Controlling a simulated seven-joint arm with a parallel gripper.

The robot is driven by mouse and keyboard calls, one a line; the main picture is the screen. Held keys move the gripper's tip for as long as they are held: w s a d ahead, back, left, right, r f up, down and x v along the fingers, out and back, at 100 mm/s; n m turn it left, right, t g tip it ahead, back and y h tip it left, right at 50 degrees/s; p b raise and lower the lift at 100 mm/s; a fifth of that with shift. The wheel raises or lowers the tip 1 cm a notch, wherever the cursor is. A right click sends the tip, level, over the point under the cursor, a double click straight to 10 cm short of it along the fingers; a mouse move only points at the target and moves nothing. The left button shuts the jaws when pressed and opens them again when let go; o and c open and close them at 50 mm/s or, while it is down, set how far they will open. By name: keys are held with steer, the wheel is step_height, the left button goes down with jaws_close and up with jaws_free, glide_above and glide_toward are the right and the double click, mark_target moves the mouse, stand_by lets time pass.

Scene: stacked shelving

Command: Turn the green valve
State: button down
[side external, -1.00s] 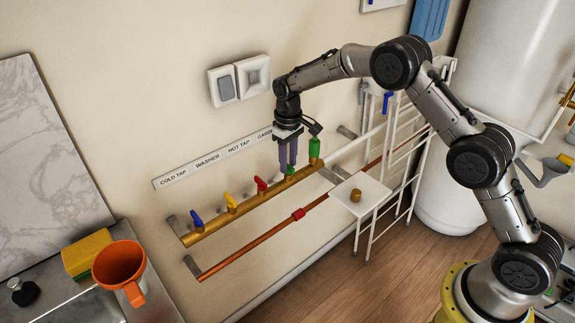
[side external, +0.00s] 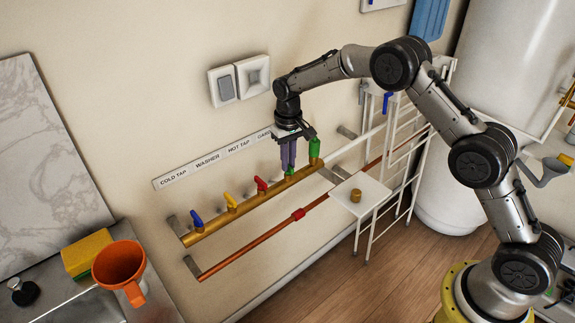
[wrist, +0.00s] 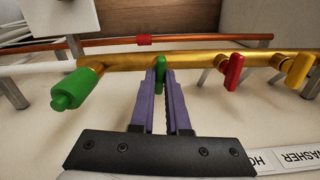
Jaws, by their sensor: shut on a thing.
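The green valve (wrist: 161,68) is a small flat handle on the brass pipe (wrist: 195,59). In the wrist view it sits between the purple fingertips of my gripper (wrist: 162,84), which is shut on it. Its handle points roughly across the pipe there. In the side view my gripper (side external: 289,168) reaches down from above to the pipe. Only a small bit of the green valve (side external: 290,173) shows below the fingers, so its exact angle is hard to tell from that side.
A green cylindrical fitting (side external: 314,148) stands at the pipe's right end, close to my fingers. Red (side external: 261,184), yellow (side external: 231,201) and blue (side external: 197,217) handles line the pipe to the left. A copper pipe (side external: 255,244) runs below. A white rack (side external: 392,190) stands at right.

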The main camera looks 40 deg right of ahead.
steer(key=shift+m, duration=1.6)
steer(key=shift+r+m, duration=0.1)
steer(key=shift+m, duration=1.6)
steer(key=shift+w+m, duration=0.1)
steer(key=shift+m, duration=1.5)
